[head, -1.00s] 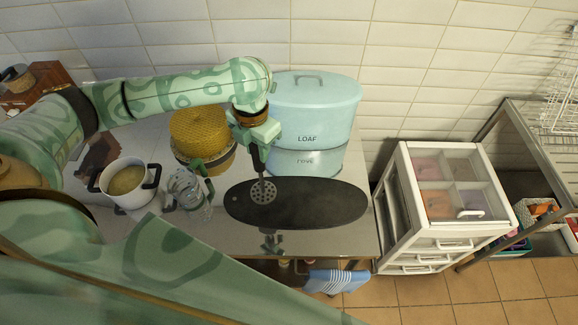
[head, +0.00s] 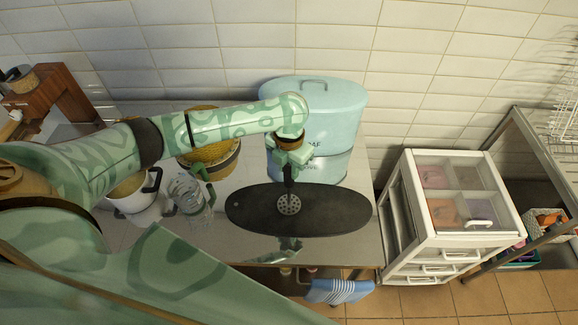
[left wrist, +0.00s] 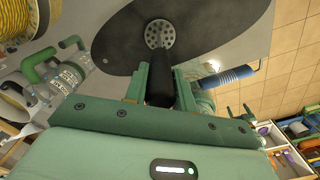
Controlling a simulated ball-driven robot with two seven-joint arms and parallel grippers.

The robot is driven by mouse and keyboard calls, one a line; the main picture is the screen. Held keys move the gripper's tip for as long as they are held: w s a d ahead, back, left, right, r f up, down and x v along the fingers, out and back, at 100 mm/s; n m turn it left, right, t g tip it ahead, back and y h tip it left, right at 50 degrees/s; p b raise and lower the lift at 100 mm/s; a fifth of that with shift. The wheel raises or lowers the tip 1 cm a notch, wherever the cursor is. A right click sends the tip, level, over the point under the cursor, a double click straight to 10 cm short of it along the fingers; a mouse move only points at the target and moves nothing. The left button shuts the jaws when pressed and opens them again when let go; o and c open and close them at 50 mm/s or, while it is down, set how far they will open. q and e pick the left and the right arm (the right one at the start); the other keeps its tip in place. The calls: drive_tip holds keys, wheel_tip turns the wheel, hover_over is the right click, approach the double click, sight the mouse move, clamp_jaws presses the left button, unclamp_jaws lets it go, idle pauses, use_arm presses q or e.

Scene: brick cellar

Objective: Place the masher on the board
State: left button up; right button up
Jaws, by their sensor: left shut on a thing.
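The masher (head: 289,204) has a round perforated grey head and a dark handle. My left gripper (head: 289,165) is shut on its handle, with the masher hanging head down. The board (head: 335,208) is a dark oval on the shiny counter. The masher head is over the middle of the board; I cannot tell whether it touches. In the left wrist view the masher head (left wrist: 160,34) shows against the board (left wrist: 215,25), with the handle between the fingers (left wrist: 160,85). My right gripper is not in view.
A pale blue bread bin (head: 335,105) stands behind the board. A glass jug (head: 190,194), a pot (head: 130,190) and a yellow woven container (head: 210,153) stand to the left. A white drawer unit (head: 440,210) is at right. A blue striped towel (head: 340,291) hangs at the front.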

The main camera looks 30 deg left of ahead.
use_arm(q)
drive_tip(key=shift+f, duration=0.15)
drive_tip(key=o, duration=1)
wheel_tip(320, 180, up, 12)
drive_tip(key=shift+r+p, duration=0.2)
drive_tip(key=shift+p, duration=1)
